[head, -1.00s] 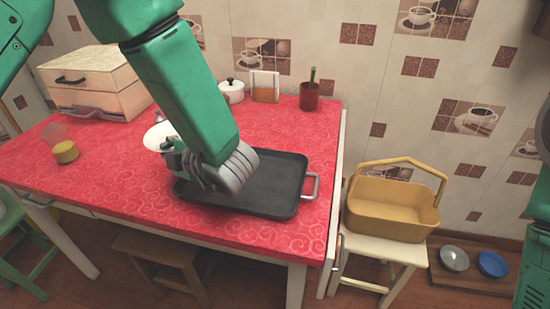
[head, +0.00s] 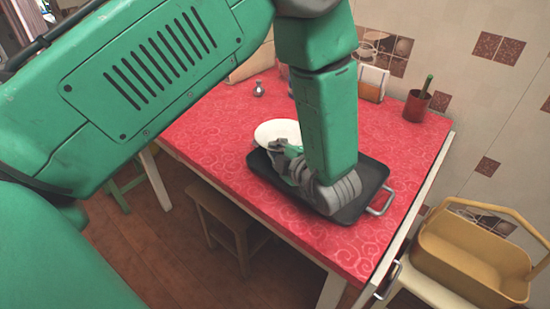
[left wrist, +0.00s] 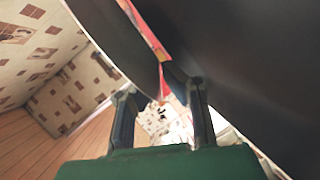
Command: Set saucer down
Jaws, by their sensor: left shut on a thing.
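The white saucer (head: 277,131) shows in the head view at the far left edge of the black tray (head: 375,176) on the red table. My left gripper (head: 287,160) is at the saucer's near edge, shut on it, above the tray's left part. In the left wrist view the saucer (left wrist: 112,38) is a shaded disc whose rim reaches between my fingers (left wrist: 162,100). The dark tray (left wrist: 260,70) fills the right side there. Whether the saucer touches the tray or table is hidden. My right gripper is out of view.
The red tablecloth (head: 213,137) is clear left of the tray. A red cup (head: 416,106) and a napkin holder (head: 372,83) stand at the back. A small shaker (head: 258,88) stands behind the saucer. A yellow basket (head: 470,255) sits on a stool at the right.

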